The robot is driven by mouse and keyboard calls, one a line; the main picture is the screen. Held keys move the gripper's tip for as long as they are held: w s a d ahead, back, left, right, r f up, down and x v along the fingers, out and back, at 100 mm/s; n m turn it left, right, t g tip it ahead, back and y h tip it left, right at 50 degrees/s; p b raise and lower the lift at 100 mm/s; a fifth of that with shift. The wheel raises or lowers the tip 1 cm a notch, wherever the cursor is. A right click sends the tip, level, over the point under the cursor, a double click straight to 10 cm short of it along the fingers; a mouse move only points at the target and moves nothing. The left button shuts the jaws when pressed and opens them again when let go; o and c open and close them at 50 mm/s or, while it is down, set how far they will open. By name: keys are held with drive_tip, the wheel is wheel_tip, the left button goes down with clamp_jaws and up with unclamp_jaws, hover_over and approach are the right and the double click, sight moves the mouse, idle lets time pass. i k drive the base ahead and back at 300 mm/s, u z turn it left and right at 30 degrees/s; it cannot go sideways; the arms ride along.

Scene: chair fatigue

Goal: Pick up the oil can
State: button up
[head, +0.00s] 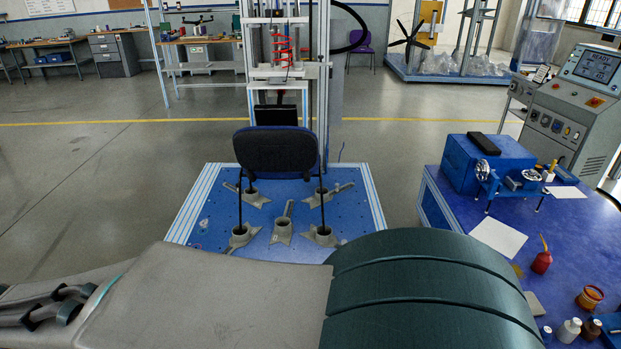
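The oil can, a small red can (541,261) with a thin upright spout, stands on the blue workbench (443,190) at the right of the head view. It stands upright with nothing touching it that I can see. My own arm, grey with a dark green ribbed section, fills the lower foreground and lies to the left of the can. My gripper is not in view, so its place relative to the can is not shown.
An orange jar (590,297) and several small bottles (569,330) stand close to the can. A white paper (498,236) and a blue box with a vise (484,163) lie behind. A chair test rig (278,150) stands left of the workbench, with floor between them.

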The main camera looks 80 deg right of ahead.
sight(542, 262)
drive_tip(key=z, duration=4.4)
drive_tip(key=i, duration=1.65)
